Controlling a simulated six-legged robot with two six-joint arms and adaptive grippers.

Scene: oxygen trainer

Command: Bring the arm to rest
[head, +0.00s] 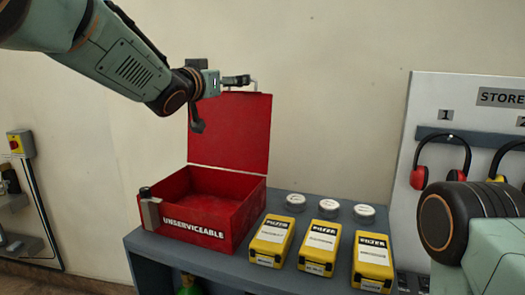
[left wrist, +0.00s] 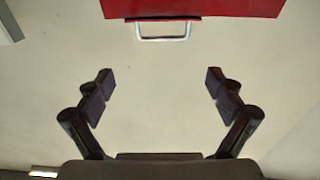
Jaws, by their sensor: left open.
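My left arm comes in from the upper left of the head view. Its gripper (head: 220,102) is in front of the raised lid of the red box. The left wrist view shows the gripper (left wrist: 161,86) open, with nothing between its fingers. The lid's metal handle (left wrist: 163,32) is beyond the fingertips and apart from them; it shows in the head view too, at the lid's top edge (head: 254,86). The lid (head: 232,140) stands upright. My right gripper is out of view; only part of my right arm shows at the right.
The open red box (head: 190,222), marked UNSERVICEABLE, stands on a grey bench (head: 147,248). Yellow filter boxes (head: 320,245) and round white-topped tins (head: 329,207) are beside it. A store board (head: 470,110) holds red ear defenders (head: 419,178). A switch (head: 15,143) is on the left wall.

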